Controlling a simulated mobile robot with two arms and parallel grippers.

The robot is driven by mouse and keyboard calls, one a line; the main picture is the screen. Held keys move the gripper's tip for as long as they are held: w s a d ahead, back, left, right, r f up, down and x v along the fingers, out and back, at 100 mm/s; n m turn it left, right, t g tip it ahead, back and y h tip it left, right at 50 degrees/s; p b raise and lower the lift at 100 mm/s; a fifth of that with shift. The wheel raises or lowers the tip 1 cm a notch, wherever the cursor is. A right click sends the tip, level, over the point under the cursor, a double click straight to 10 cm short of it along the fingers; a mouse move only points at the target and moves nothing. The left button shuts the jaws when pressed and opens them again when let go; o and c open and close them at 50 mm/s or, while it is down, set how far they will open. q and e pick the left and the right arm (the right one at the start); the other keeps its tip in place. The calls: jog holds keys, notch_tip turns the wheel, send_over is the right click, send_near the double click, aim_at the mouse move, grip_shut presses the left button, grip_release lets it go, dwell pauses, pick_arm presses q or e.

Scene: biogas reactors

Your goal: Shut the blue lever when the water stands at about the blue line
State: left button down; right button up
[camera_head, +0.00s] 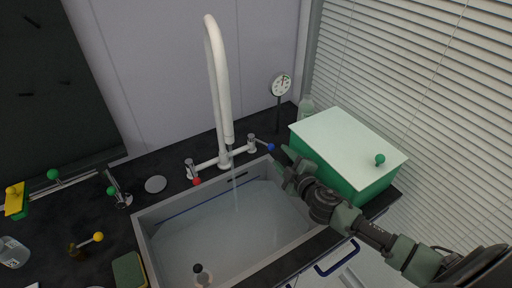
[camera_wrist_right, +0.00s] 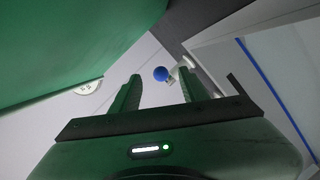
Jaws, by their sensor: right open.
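The blue lever (camera_head: 271,147) is on the right side of the white tap (camera_head: 221,100); its blue knob (camera_wrist_right: 161,74) shows between my finger tips in the right wrist view. Water (camera_head: 234,195) runs from the spout into the grey sink (camera_head: 142,238). The blue line (camera_head: 190,207) runs along the sink's inner wall. The water surface (camera_head: 240,235) looks a little below the line; the exact gap is hard to tell. My right gripper (camera_head: 285,160) is open and empty, just in front of and right of the knob, apparently not touching it. My left gripper is out of view.
A green box with a pale lid (camera_head: 345,145) stands close to the right of my right gripper. A dial gauge (camera_head: 281,85) stands behind it. The red lever (camera_head: 196,181) is on the tap's left.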

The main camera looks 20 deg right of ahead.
aim_at(273, 149)
jog(key=shift+w+a+r, duration=0.2)
jog(key=shift+w, duration=0.6)
jog(key=shift+w+a+p, duration=0.2)
jog(key=shift+w, duration=0.4)
jog(key=shift+w+a+p, duration=0.15)
jog(key=shift+w+a, duration=0.05)
jog(key=shift+w, duration=0.35)
jog(key=shift+w+d+f, duration=0.15)
jog(key=shift+w+f, duration=0.15)
jog(key=shift+w, duration=0.3)
jog(key=shift+w+d+f, duration=0.1)
jog(key=shift+w+f, duration=0.2)
jog(key=shift+w, duration=0.3)
jog(key=shift+w+f, duration=0.15)
jog(key=shift+w, duration=0.2)
grip_shut()
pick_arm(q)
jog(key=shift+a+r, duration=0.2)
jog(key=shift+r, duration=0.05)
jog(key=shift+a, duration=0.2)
